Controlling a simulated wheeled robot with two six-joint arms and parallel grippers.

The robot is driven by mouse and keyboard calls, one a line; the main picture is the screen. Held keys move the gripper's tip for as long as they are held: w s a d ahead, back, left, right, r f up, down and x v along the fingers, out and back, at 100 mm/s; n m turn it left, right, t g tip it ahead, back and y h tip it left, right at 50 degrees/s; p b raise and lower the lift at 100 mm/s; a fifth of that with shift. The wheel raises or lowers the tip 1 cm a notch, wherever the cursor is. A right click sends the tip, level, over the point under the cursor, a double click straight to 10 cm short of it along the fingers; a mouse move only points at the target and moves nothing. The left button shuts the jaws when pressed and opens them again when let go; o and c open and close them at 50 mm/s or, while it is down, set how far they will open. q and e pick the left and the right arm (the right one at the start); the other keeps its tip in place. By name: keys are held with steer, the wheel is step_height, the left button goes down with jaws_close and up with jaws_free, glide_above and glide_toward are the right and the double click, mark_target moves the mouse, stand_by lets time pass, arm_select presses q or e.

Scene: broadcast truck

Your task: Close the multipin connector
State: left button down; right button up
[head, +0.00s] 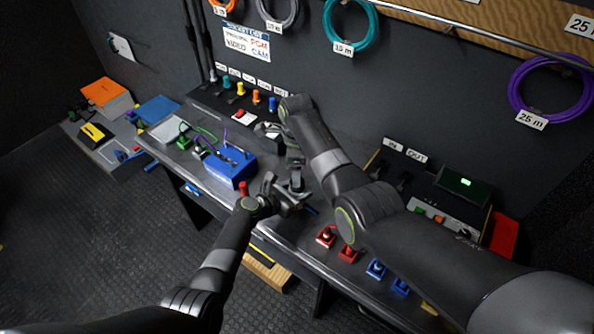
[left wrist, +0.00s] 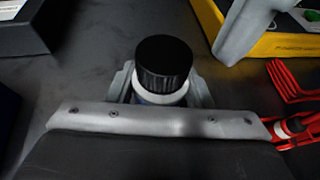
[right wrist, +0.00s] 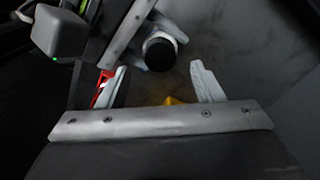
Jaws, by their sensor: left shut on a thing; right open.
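A round connector (left wrist: 163,62) with a black ribbed top, a white ring and a bit of blue below is between the fingers of my left gripper (left wrist: 160,88), which is shut on it. It also shows in the right wrist view (right wrist: 159,54), top end toward that camera. In the head view my left gripper (head: 278,198) is over the front part of the bench, and the connector is hard to make out there. My right gripper (right wrist: 158,85) is open and empty, close to the connector, with its fingers apart. Whether the connector's halves are mated is hidden.
A blue box (head: 232,168) stands on the bench left of the grippers. Red (head: 326,236) and blue (head: 376,268) small parts lie along the front edge to the right. A black unit (head: 450,190) stands at the right. Coiled cables (head: 345,22) hang on the wall.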

arm_select(q)
steer(key=shift+f, duration=0.1)
arm_select(e)
steer(key=shift+c, duration=1.1)
steer(key=n, duration=0.6)
steer(key=shift+r, duration=0.3)
steer(key=n, duration=0.3)
steer(key=shift+r, duration=0.2)
steer(key=n, duration=0.4)
steer(key=shift+r+n, duration=0.25)
steer(key=shift+n, duration=0.15)
steer(key=n, duration=0.3)
steer(key=shift+r, duration=0.15)
steer(key=n, duration=0.4)
steer(key=shift+r+n, duration=0.25)
steer(key=shift+n, duration=0.15)
steer(key=n, duration=0.4)
steer(key=shift+r, duration=0.25)
steer(key=n, duration=0.3)
steer(key=shift+r+n, duration=0.15)
steer(key=shift+n, duration=0.15)
